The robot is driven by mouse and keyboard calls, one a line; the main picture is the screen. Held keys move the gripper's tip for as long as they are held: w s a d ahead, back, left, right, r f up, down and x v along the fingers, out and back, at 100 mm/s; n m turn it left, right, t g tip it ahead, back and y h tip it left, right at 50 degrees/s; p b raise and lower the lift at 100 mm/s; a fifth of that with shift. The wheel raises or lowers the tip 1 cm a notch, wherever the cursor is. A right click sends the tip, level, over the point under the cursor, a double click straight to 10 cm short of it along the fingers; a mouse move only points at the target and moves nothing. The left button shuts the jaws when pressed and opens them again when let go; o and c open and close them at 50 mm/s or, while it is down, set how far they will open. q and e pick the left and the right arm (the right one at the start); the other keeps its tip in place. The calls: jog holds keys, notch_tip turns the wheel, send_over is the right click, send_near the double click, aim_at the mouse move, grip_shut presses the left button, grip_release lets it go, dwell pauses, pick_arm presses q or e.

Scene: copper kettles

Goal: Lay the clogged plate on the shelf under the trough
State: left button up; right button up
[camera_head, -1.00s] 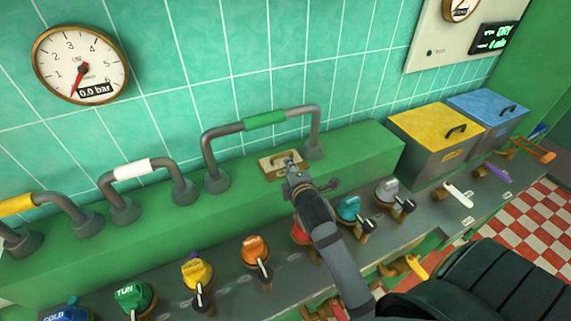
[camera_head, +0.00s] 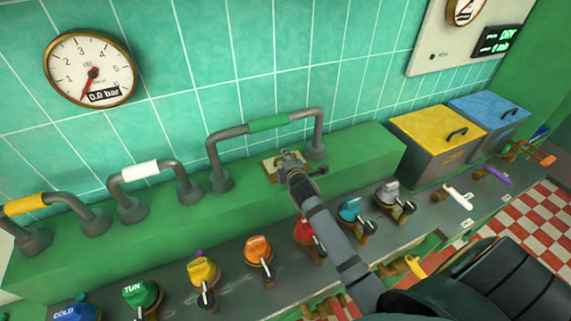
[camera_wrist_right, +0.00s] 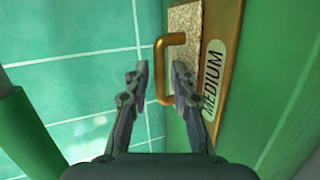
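A plate (camera_wrist_right: 187,20) with a speckled grey face sits in a brass frame marked MEDIUM (camera_wrist_right: 214,75) on the green ledge, in the right wrist view. Its brass loop handle (camera_wrist_right: 171,40) stands out from it. In the head view the brass piece (camera_head: 270,168) shows on the ledge, partly covered by my right gripper (camera_head: 290,158). In the wrist view that gripper (camera_wrist_right: 160,75) is open, with a finger on each side of the handle's outer bar. I see no clear grip on it. My left gripper is out of view. I cannot make out the trough or shelf.
A tall pipe handle with a green sleeve (camera_head: 269,123) arches behind my right gripper. Several coloured knobs, such as the orange one (camera_head: 258,250), line the grey panel below my arm. Yellow-lidded (camera_head: 430,125) and blue-lidded (camera_head: 490,105) boxes stand to the right.

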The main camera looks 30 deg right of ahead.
grip_shut()
dwell(0.3)
jog(key=shift+r, duration=0.1)
jog(key=shift+r, duration=0.15)
notch_tip(320, 180, up, 2)
jog(key=shift+w+r+b, duration=0.1)
jog(key=shift+b, duration=0.45)
jog(key=s+a+r+p, duration=0.1)
jog(key=s+r+p, duration=0.3)
jog(key=s+r, duration=0.6)
jog(key=s, duration=0.4)
jog(key=shift+a+r, duration=0.2)
jog(key=shift+a, duration=0.2)
